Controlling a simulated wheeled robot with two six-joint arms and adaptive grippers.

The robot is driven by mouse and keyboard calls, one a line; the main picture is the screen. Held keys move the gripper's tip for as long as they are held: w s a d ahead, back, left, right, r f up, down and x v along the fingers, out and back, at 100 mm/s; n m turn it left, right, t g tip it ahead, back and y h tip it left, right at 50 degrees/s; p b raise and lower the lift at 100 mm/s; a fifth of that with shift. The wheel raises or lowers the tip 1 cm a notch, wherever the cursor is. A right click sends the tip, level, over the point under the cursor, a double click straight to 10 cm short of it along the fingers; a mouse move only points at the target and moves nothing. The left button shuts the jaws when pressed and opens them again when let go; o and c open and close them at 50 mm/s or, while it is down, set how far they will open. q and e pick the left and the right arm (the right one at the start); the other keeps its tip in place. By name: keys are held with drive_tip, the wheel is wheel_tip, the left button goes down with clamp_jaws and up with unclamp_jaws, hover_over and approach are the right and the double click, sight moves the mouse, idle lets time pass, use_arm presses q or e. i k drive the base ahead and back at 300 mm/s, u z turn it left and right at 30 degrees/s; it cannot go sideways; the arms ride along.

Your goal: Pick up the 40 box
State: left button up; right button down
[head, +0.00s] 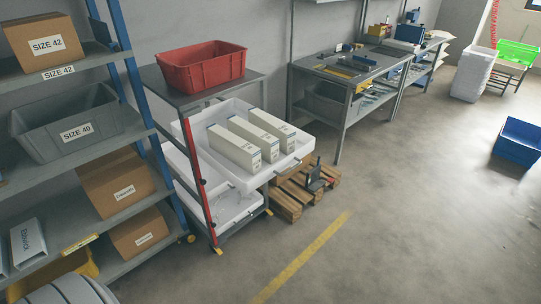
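A grey open bin (78,122) with a white label reading "SIZE 40" sits on the middle shelf of the blue-posted rack at the left. It looks empty, though part of its inside is in shadow. A brown cardboard box (44,42) labelled "SIZE 42" stands on the shelf above it. Neither of my grippers shows in the head view, and nothing is touching the grey bin.
Below the bin are cardboard boxes (116,182). To the right, a cart carries a red crate (201,66) and a white tray (187,133) with three long white boxes. Wooden pallets (289,199) lie beside it. The floor (410,220) at the right is mostly clear.

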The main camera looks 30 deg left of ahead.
sight(246, 156)
drive_tip(key=z, duration=0.9)
drive_tip(key=i, duration=1.6)
drive_tip(key=u, duration=0.8)
drive_tip(key=i, duration=0.8)
drive_tip(key=u, duration=0.85)
